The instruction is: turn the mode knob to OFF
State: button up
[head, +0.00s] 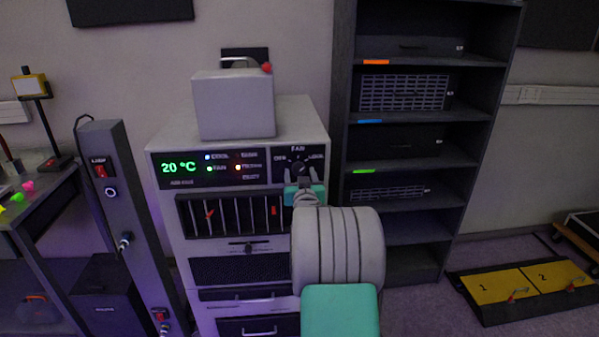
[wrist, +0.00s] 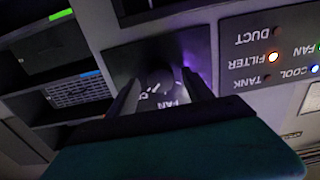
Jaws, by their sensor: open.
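The dark round mode knob (head: 299,165) sits on the black control panel of the grey cabinet unit, right of the green 20 °C display. Its labels read OFF at left, FAN at top and what looks like COOL at right. I cannot tell where its pointer stands. My gripper (head: 301,179) is open just in front of the knob, with its fingers toward the panel. In the wrist view, which is upside down, the knob (wrist: 157,79) lies between the two spread fingers of my gripper (wrist: 162,88). Whether they touch it is unclear.
A grey box with a red button (head: 235,104) stands on top of the cabinet. A dark shelf rack (head: 420,220) stands close at right. A grey post (head: 125,220) stands at left. Yellow numbered hatches (head: 525,282) lie on the floor at right.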

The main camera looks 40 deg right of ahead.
jog(key=shift+w+d, duration=0.2)
jog(key=shift+w, duration=0.15)
grip_shut()
dwell(0.4)
